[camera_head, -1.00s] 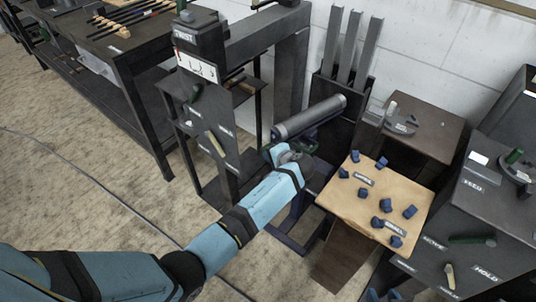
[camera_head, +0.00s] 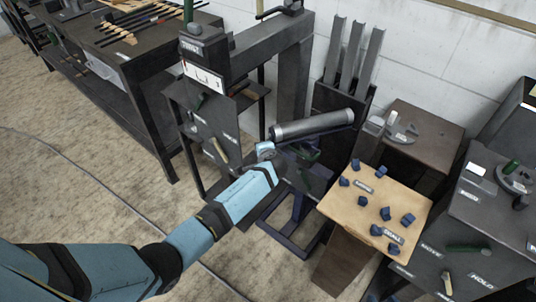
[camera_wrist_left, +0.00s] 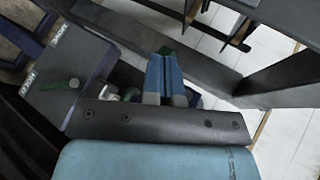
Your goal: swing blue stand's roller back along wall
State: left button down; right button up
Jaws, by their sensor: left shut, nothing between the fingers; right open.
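The blue stand has a dark blue foot (camera_head: 292,236) on the floor, between the gantry and the small wooden-topped table. Its long grey roller (camera_head: 315,125) lies nearly level across the top, below the upright channels.
A dark gantry (camera_head: 265,45) stands left of the roller. Upright channels (camera_head: 352,50) rise behind it by the white wall (camera_head: 430,60). A wooden-topped table (camera_head: 345,205) with several blue blocks is at the right. Open floor (camera_head: 90,190) lies to the left.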

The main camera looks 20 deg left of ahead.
pick_arm(q)
jog(key=w+a+m+t+h, duration=0.1)
jog(key=w+a+m+h, duration=0.1)
jog(key=w+a, duration=0.2)
jog(key=shift+w+a+m+t+h, duration=0.3)
jog(key=shift+w+a+m, duration=0.1)
jog(key=shift+w, duration=0.7)
jog(key=shift+s, duration=0.1)
